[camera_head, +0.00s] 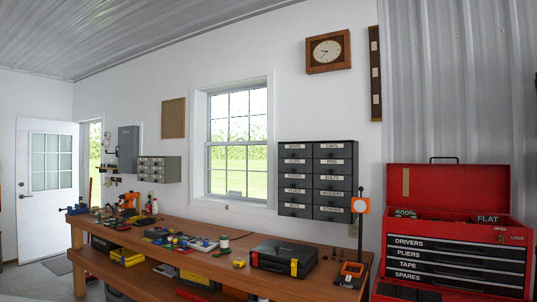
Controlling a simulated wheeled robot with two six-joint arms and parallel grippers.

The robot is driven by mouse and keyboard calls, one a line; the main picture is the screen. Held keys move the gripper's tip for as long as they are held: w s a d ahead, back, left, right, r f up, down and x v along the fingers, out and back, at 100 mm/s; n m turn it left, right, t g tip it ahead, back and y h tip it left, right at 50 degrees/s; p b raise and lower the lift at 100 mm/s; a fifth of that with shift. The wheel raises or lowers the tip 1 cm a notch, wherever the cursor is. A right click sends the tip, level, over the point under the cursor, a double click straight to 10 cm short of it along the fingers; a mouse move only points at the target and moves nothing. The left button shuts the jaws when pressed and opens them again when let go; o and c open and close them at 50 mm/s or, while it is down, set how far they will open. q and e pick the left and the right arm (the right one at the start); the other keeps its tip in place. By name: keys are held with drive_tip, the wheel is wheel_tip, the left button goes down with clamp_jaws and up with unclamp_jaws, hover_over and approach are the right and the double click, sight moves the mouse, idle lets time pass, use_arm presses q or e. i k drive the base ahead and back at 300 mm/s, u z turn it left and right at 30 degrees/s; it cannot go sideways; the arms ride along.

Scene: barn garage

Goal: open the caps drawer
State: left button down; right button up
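A dark drawer cabinet (318,181) hangs on the white wall above the right part of the workbench. It has two columns of small drawers with pale labels. The caps drawer (333,151) is at the top of the right column, and its label seems to read CAPS. It looks shut, with its front in line with the other drawers. Neither of my grippers is in this view.
A long wooden workbench (215,246) runs below the cabinet, with a black case (284,257) and several tools on it. An orange-headed lamp (360,205) stands close to the cabinet's lower right. A red tool chest (447,197) stands at the right.

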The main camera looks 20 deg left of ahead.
sight(337, 150)
drive_tip(key=u, duration=0.3)
drive_tip(key=i, duration=1.65)
drive_tip(key=u, duration=0.05)
drive_tip(key=k, duration=0.55)
drive_tip(key=z, duration=0.45)
drive_tip(key=i, duration=1.1)
drive_tip(key=u, duration=0.45)
